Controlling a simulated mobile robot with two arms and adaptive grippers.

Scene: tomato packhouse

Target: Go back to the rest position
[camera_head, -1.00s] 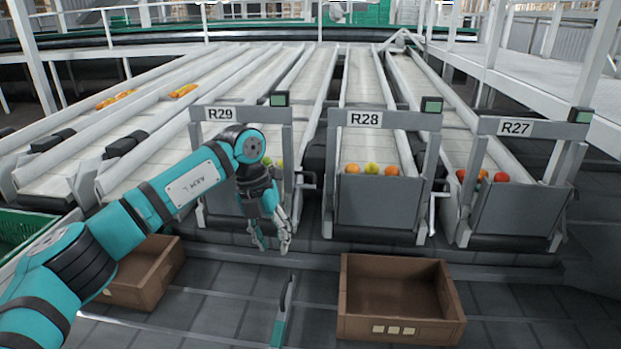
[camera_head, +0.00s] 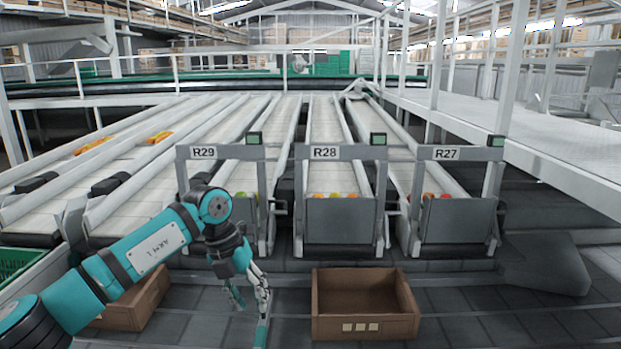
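My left arm comes in from the left, and its gripper (camera_head: 250,300) points down in front of the R29 lane end. Its fingers are apart and I see nothing held between them. It hangs left of the brown box (camera_head: 365,333), apart from it. A narrow teal piece (camera_head: 262,336) shows at the bottom edge below the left gripper. It looks like part of my own body, perhaps a finger of my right gripper, but too little shows to tell.
Conveyor lanes end at grey gates marked R29 (camera_head: 204,152), R28 (camera_head: 325,152) and R27 (camera_head: 446,153). Tomatoes (camera_head: 336,195) sit behind the R28 gate. The brown box in front looks empty. Another brown box (camera_head: 125,318) is partly behind my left arm. A green crate (camera_head: 14,262) is far left.

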